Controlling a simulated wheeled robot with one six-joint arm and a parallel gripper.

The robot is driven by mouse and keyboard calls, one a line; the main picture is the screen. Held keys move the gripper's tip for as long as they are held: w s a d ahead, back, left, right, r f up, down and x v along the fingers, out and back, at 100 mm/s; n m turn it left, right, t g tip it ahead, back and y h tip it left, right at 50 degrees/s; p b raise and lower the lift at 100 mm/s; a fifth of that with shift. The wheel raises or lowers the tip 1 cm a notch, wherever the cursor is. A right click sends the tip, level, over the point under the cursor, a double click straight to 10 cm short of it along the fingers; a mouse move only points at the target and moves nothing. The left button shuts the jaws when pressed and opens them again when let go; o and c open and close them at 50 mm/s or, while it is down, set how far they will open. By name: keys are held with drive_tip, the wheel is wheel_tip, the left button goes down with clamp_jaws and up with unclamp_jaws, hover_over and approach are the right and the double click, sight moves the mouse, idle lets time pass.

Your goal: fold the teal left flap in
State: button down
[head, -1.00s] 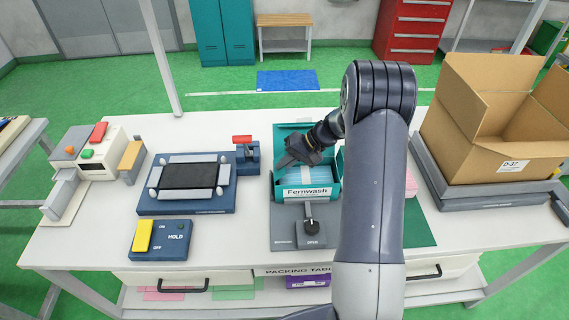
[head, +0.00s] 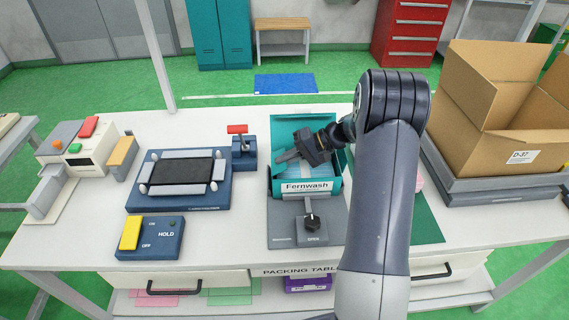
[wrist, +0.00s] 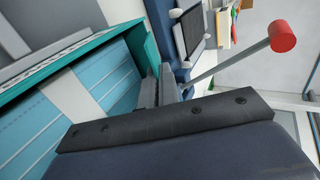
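The teal Fernwash carton (head: 306,186) stands open on a grey fixture on the packing table, with pale blue pleated masks (head: 292,178) inside. Its back flap (head: 300,128) stands up. A teal side panel (wrist: 144,45) at the carton's left shows in the wrist view, close to my fingertips; I cannot tell whether they touch it. My gripper (head: 280,158) is over the carton's left part, fingers pointing left. In the wrist view the fingers (wrist: 160,88) lie close together, with nothing seen between them. My gripper hides part of the carton's inside.
A red-knobbed lever (head: 240,143) stands just left of the carton. An OPEN knob (head: 312,222) is in front. A large cardboard box (head: 477,95) stands at the right.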

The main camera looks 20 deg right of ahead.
drive_tip(key=c, duration=2.1)
unclamp_jaws()
drive_tip(key=o, duration=0.5)
drive_tip(key=shift+c, duration=0.2)
drive_tip(key=shift+d, duration=0.1)
drive_tip(key=b+v, duration=0.1)
drive_tip(key=v, duration=0.9)
drive_tip(key=shift+s+d+r, duration=0.1)
drive_tip(key=shift+d+r, duration=0.1)
drive_tip(key=shift+d, duration=0.1)
drive_tip(key=shift+c, duration=0.6)
